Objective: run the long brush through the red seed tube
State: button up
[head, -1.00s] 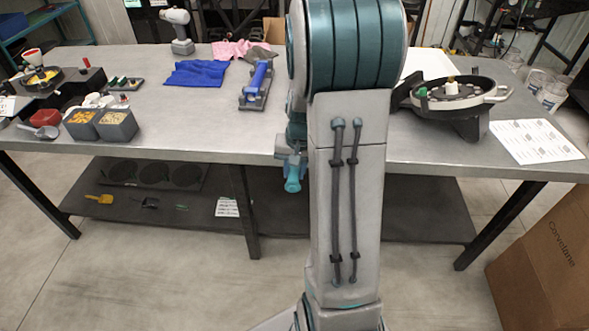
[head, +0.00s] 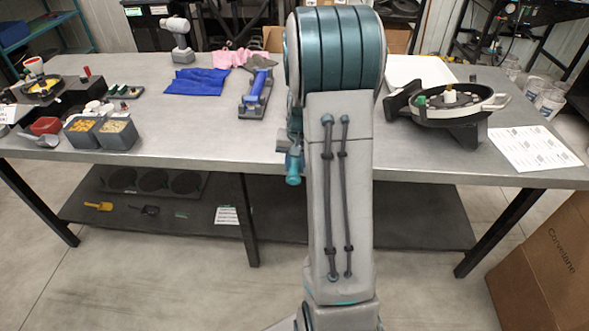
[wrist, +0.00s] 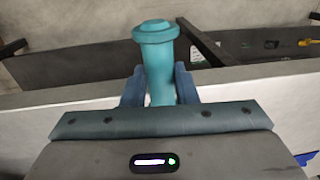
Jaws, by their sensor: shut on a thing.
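My gripper (wrist: 160,90) is shut on a teal handle with a wide flanged end, which looks like the handle of the long brush (wrist: 157,52). The handle's end (head: 293,170) also shows in the head view, hanging just left of my arm at the table's front edge. The bristles are out of sight. My arm hides the middle of the table, and I cannot make out the red seed tube in either view.
The metal table (head: 190,130) has free room at centre left. A blue part on a dark cradle (head: 256,95) stands left of my arm. The round seed meter (head: 452,112) is on the right, beside a printed sheet (head: 533,148). Grey bins (head: 118,138) sit at left.

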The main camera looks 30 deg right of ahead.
jog(key=shift+w+d, duration=0.25)
jog(key=shift+w, duration=0.05)
jog(key=shift+w+d+r+p, duration=0.1)
jog(key=shift+w+d+p, duration=0.3)
jog(key=shift+w+d, duration=0.8)
jog(key=shift+w+d+f+p, duration=0.1)
jog(key=shift+w+d+p, duration=0.45)
jog(key=shift+w, duration=1.2)
jog(key=shift+w+d+r+p, duration=0.1)
jog(key=shift+w+d+p, duration=0.15)
jog(key=shift+w+d, duration=1.05)
jog(key=shift+w+d+p, duration=0.55)
jog(key=shift+w+d, duration=0.2)
jog(key=shift+w, duration=0.55)
jog(key=shift+w+d+p, duration=0.5)
jog(key=shift+w+d, duration=0.25)
jog(key=shift+w, duration=0.6)
jog(key=shift+w+d+p, duration=0.55)
jog(key=shift+w+d, duration=0.2)
jog(key=shift+w, duration=0.55)
